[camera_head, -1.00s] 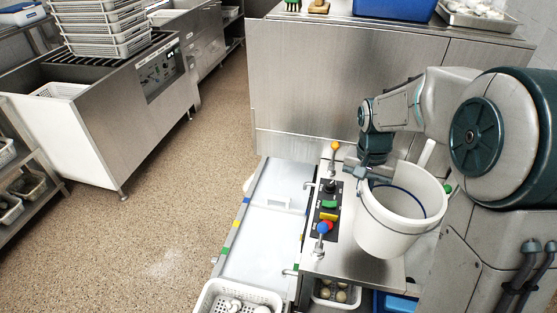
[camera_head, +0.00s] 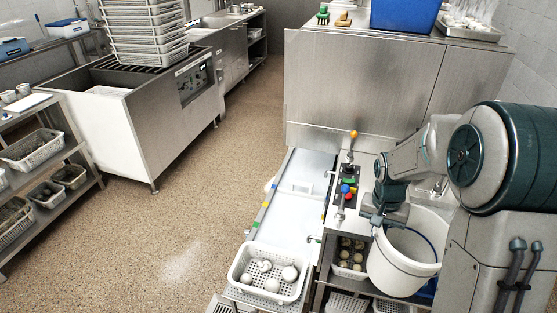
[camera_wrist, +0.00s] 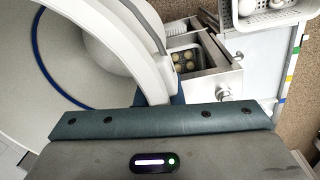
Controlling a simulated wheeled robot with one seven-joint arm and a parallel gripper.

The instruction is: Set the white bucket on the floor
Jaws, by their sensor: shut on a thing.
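The white bucket (camera_head: 398,272) hangs from my gripper (camera_head: 378,219) at the right in the head view, upright or nearly so. Its mouth faces up, and a blue ring shows around the inside. In the wrist view the bucket's wide rim (camera_wrist: 140,60) fills the upper left. My gripper is shut on the bucket's rim; the fingertips are mostly hidden. The bucket is in front of a steel counter with levers and buttons. The speckled brown floor (camera_head: 190,210) is open to the left.
A white perforated basket (camera_head: 270,275) with pale round things stands at the front, left of the bucket. A low white-topped conveyor (camera_head: 300,190) runs behind it. A shelf rack (camera_head: 50,160) with baskets is at far left. A steel machine (camera_head: 150,110) stands behind the open floor.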

